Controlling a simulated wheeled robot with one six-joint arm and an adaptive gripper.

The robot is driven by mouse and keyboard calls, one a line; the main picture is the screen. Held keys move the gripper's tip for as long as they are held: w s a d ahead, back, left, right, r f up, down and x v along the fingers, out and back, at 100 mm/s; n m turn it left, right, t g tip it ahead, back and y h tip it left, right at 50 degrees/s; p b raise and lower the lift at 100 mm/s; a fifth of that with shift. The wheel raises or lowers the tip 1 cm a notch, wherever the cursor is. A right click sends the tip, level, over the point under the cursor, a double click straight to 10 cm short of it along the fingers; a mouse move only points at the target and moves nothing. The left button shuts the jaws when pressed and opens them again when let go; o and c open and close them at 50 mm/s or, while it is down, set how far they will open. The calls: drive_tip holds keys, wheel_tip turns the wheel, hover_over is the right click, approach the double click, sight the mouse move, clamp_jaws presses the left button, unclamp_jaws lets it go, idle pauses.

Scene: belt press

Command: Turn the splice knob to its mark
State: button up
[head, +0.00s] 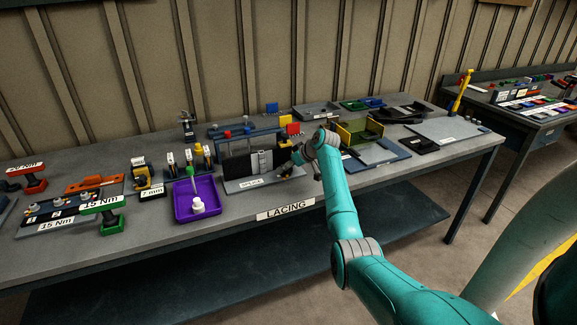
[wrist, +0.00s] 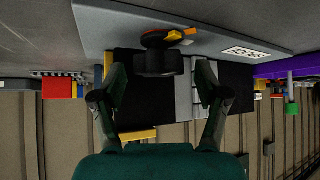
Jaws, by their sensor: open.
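The splice station is a grey plate (head: 232,186) with a black panel, a grey clamp block and a "SPLICE" label (head: 251,183). The wrist view is upside down and shows the plate (wrist: 100,25) and the label (wrist: 252,52). The black splice knob (wrist: 158,64) lies between my open fingers, with a visible space on each side. An orange-red piece and a yellow-orange pointer (wrist: 176,34) show at its base; I cannot tell which is the mark. In the head view my gripper (head: 297,157) is at the plate's right end and largely hides the knob.
A purple tray (head: 183,213) with a white part stands left of the plate. A yellow-and-green bin (head: 352,136) stands right of my arm. Red and yellow blocks (head: 292,128) stand behind the station. The bench front near the "LACING" label (head: 285,209) is clear.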

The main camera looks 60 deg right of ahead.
drive_tip(key=c, duration=1.2)
drive_tip(key=shift+o, duration=0.2)
drive_tip(key=shift+d+n+y, duration=0.2)
drive_tip(key=shift+n+y, duration=1.3)
drive_tip(key=shift+n, duration=0.4)
drive_tip(key=shift+n+g+y, duration=0.3)
drive_tip(key=shift+n+y, duration=0.1)
drive_tip(key=shift+n, duration=0.2)
drive_tip(key=shift+n+y, duration=0.5)
drive_tip(key=shift+n, duration=0.1)
drive_tip(key=o, duration=1.2)
drive_tip(key=shift+c, duration=0.2)
